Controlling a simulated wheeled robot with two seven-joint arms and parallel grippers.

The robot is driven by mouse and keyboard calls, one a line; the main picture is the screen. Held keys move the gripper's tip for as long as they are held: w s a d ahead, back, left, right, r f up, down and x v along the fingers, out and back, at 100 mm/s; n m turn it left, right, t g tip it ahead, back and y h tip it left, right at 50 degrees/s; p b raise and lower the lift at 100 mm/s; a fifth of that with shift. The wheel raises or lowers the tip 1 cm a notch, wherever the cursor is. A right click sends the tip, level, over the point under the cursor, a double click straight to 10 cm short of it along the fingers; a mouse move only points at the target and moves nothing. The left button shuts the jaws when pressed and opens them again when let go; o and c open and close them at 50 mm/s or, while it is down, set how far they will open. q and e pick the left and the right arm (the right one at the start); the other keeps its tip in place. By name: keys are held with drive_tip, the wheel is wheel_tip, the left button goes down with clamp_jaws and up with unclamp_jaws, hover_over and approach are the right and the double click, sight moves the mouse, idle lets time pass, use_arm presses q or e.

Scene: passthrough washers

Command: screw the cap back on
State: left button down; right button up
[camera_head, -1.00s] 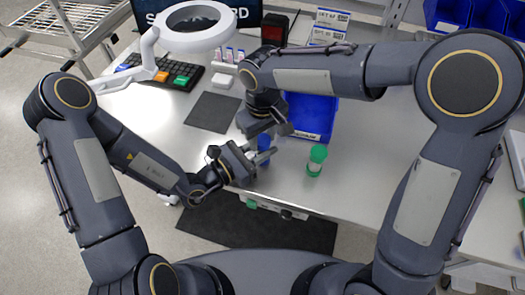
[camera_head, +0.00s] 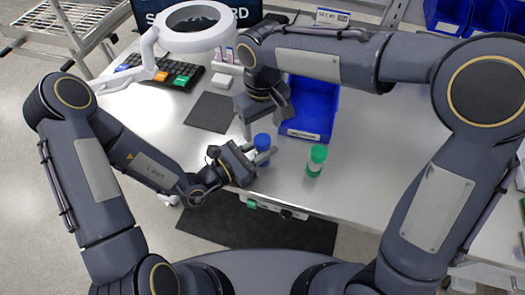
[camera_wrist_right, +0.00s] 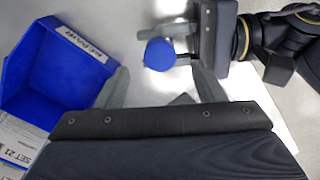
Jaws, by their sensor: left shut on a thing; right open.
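A bottle with a blue cap (camera_head: 262,141) stands near the front edge of the table. My left gripper (camera_head: 261,155) is shut on this bottle from the left, its fingers around it below the cap. The blue cap (camera_wrist_right: 158,54) also shows from above in the right wrist view, between my right fingers. It sits at the bottle's top; whether it is threaded tight I cannot tell. My right gripper (camera_head: 268,124) is open and empty, above and just behind the cap, apart from it. A second bottle with a green cap (camera_head: 317,154) stands upright to the right.
A blue bin (camera_head: 312,108) with a label stands behind the bottles; it also shows in the right wrist view (camera_wrist_right: 40,75). A dark mat (camera_head: 212,111), a keyboard (camera_head: 172,76) and a ring lamp (camera_head: 193,40) are at the left. Table right of the green-capped bottle is clear.

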wheel_tip(320, 180, up, 7)
idle(0.3)
use_arm(q)
drive_tip(key=c, duration=1)
unclamp_jaws()
drive_tip(key=shift+a, duration=0.1)
drive_tip(key=shift+s+a, duration=0.25)
drive_tip(key=shift+a, duration=0.05)
drive_tip(key=b+v, duration=0.1)
drive_tip(key=v, duration=0.6)
drive_tip(key=shift+b, duration=0.35)
use_arm(e)
drive_tip(key=shift+f, duration=0.8)
